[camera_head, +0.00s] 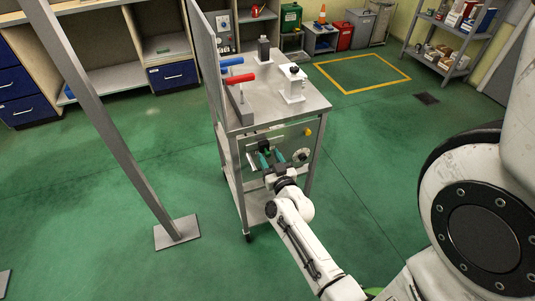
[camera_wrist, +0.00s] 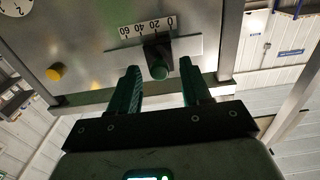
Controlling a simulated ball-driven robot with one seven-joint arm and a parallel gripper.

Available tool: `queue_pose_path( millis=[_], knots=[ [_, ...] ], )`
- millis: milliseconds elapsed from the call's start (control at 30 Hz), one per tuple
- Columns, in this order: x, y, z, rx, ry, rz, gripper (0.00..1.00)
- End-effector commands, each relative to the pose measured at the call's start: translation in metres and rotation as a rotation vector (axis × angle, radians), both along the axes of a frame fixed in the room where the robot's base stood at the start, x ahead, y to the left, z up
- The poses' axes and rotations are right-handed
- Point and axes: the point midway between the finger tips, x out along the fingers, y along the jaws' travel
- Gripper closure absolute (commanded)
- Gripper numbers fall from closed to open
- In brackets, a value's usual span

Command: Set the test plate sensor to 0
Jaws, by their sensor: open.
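The test plate (camera_head: 287,137) is a grey panel on the front of the metal cart. It also shows in the wrist view (camera_wrist: 95,55). In the wrist view, a dark slider with a green rounded knob (camera_wrist: 159,69) sits in a pale strip below a scale (camera_wrist: 147,26) marked 60, 40, 20, 0. The slider stands near the 20 and 0 end; the exact reading is unclear. My gripper (camera_wrist: 160,80) is open, its two green fingers on either side of the knob with gaps. In the head view, my gripper (camera_head: 272,159) is at the panel.
A yellow button (camera_wrist: 54,72) and a round dial (camera_head: 301,156) are on the same panel. The cart's top (camera_head: 266,112) carries red (camera_head: 237,77) and blue (camera_head: 232,61) handles and two small devices. A metal post (camera_head: 110,130) stands left. Green floor is free around the cart.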

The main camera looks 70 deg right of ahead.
Motion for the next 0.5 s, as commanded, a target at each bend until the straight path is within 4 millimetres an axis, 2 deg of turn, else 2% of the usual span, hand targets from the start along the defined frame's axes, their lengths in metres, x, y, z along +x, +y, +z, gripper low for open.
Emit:
queue_pose_path(
  millis=[200, 500],
  knots=[
    [0.013, -0.015, 0.0, 0.001, 0.001, 0.001, 0.52],
    [0.014, -0.016, -0.001, 0.002, 0.001, 0.001, 0.52]
  ],
)
